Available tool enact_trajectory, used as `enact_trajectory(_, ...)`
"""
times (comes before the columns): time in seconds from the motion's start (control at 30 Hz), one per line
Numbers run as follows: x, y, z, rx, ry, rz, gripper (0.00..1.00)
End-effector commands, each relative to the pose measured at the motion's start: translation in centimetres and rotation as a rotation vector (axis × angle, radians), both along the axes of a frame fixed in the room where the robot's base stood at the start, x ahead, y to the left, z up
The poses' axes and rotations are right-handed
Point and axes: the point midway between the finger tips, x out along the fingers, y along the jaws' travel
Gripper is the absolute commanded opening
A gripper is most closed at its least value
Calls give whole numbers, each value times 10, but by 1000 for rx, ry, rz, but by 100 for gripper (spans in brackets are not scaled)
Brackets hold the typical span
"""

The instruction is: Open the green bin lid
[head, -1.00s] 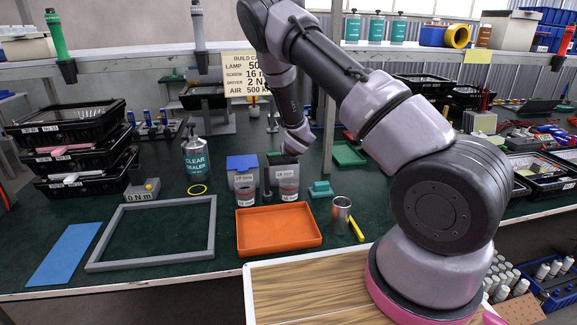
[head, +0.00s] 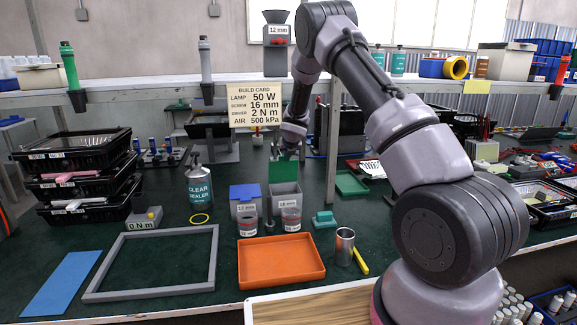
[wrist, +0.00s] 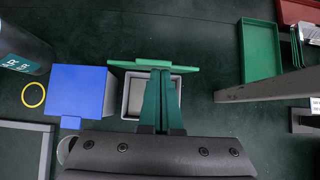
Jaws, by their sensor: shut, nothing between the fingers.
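The right-hand grey bin (head: 285,200) stands on the dark green bench with its green lid (head: 283,169) raised upright at its back edge. In the wrist view the lid (wrist: 165,65) runs along the far edge of the bin (wrist: 131,97), and the bin's grey inside shows. My gripper (head: 287,152) is above and behind the bin in the head view, and its tips are hard to make out there. In the wrist view its teal fingers (wrist: 160,78) are together and empty, over the bin opening and close to the lid; whether they touch it I cannot tell.
A blue-lidded bin (head: 245,193) stands shut just left. An orange tray (head: 281,275), small tins, a metal cup (head: 344,246) and a teal block (head: 324,219) are in front. A shelf post (head: 331,150) rises to the right, near a green tray (head: 352,183).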

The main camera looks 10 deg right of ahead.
Motion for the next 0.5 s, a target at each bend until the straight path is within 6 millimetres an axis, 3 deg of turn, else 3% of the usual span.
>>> enact_trajectory(0.2,20,-1,6,2,-1,-1,0)
enact_trajectory(0.5,31,-1,8,0,1,0,0)
